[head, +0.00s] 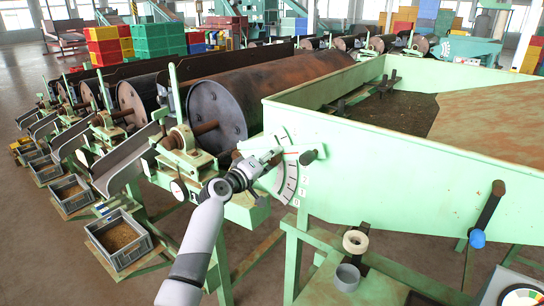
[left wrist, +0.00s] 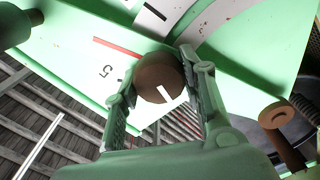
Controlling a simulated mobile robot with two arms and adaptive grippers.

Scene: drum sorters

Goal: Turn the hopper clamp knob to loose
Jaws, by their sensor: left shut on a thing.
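The clamp knob (left wrist: 158,76) is a round brown knob with a white line on its face, in the middle of the left wrist view. The white line points toward the lower right of that view. A red mark (left wrist: 118,47) and a black mark lie on the pale green plate beside the knob. My left gripper (head: 272,158) is at the hopper's front left corner, next to the white curved scale (head: 288,172). Its two fingers are shut on the knob, one on each side. In the head view the gripper hides the knob. My right gripper is not in view.
The green hopper (head: 400,165) fills the right, with a dark handle (head: 308,157) close to my gripper and a blue-ended lever (head: 487,215) farther right. A rusty drum (head: 270,95) lies behind. A grey bin (head: 118,240) stands at lower left. A tape roll (head: 355,241) sits below the hopper.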

